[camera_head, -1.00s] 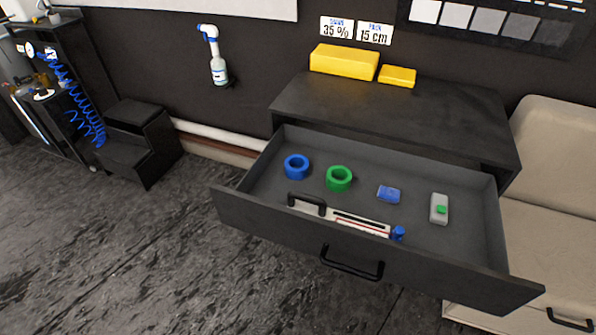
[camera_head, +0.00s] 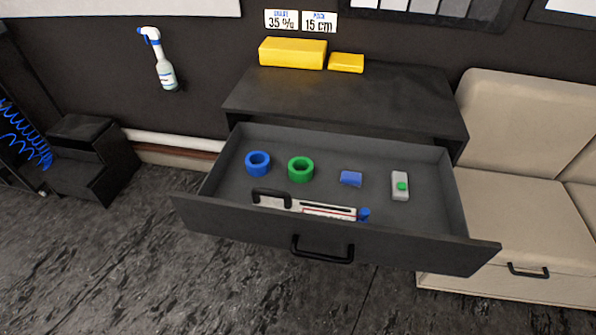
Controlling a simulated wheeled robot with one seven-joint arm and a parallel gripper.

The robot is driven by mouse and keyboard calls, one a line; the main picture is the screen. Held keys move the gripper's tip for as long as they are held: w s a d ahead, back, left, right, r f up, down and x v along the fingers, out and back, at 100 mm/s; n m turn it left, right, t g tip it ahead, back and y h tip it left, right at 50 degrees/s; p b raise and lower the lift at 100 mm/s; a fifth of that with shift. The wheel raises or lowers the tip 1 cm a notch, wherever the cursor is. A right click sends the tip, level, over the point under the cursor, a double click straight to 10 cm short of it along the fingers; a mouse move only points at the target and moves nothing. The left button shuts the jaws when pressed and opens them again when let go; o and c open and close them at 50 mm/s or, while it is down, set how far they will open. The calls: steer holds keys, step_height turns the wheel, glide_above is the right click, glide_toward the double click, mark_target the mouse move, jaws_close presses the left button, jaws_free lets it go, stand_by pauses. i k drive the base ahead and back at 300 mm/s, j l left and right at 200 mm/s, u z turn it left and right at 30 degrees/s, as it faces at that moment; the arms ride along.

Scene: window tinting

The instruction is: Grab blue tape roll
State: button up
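The blue tape roll (camera_head: 258,164) lies flat in the open drawer (camera_head: 230,205), toward its left back part. A green tape roll (camera_head: 301,169) lies just to its right, with a small gap between them. The blue roll's top and central hole are in plain sight. My gripper is not in view.
Yellow blocks (camera_head: 293,52) sit on the cabinet (camera_head: 350,95). A beige seat (camera_head: 520,210) stands right; open floor lies in front.

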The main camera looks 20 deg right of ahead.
mark_target(262, 169)
steer(key=i+j, duration=0.35)
steer(key=i, duration=0.2)
steer(key=i+j, duration=0.4)
steer(key=i, duration=0.15)
steer(key=i+j, duration=0.35)
steer(key=i, duration=0.2)
steer(key=u, duration=0.1)
